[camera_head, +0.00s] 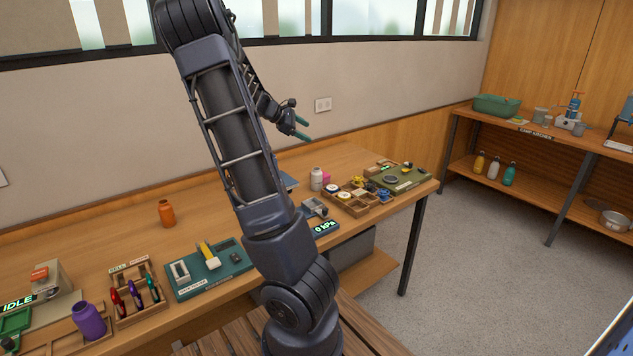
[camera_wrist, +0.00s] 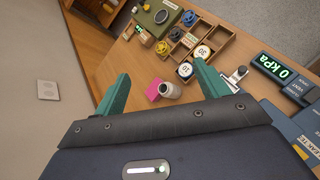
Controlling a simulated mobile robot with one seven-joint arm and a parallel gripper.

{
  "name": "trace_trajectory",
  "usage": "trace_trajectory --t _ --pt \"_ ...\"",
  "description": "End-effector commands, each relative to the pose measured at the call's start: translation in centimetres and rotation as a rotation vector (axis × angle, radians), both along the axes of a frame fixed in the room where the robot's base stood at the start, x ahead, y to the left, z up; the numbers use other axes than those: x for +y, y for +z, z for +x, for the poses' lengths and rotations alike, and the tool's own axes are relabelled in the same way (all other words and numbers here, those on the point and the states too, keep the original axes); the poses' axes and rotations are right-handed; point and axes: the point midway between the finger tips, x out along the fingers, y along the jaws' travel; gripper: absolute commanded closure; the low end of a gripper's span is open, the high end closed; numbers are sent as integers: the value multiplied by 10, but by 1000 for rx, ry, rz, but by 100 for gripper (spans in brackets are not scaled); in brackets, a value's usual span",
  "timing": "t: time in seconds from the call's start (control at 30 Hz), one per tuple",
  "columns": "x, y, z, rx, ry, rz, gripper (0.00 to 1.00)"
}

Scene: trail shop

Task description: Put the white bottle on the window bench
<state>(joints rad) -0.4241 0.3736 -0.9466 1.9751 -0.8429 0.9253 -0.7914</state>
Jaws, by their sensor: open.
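A white bottle (camera_head: 317,179) stands upright on the wooden bench (camera_head: 120,232) below the windows, beside a pink block. In the wrist view this bottle (camera_wrist: 171,90) shows between and beyond my finger tips. Another white bottle (camera_head: 493,169) stands on the lower shelf at the right, between a yellow and a teal bottle. My gripper (camera_head: 306,129) is open and empty, raised above the bench near the wall. Its two green fingers are spread apart in the wrist view (camera_wrist: 162,72), touching nothing that I can see.
A pink block (camera_head: 326,178), a compartment tray (camera_head: 352,207) and a pressure display (camera_head: 325,226) are near the bench bottle. An orange bottle (camera_head: 166,213) and purple bottle (camera_head: 88,320) stand farther left. Grey floor (camera_head: 470,260) lies open before the kitchen shelf (camera_head: 560,205).

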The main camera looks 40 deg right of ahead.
Motion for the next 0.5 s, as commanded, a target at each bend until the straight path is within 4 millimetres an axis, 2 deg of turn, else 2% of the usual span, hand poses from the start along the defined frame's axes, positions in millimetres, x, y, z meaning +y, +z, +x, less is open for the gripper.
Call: trace_trajectory --t 0.2,0.5 --pt "-24 23 29 194 87 -174 26" --pt "-33 69 69 442 177 -388 26"
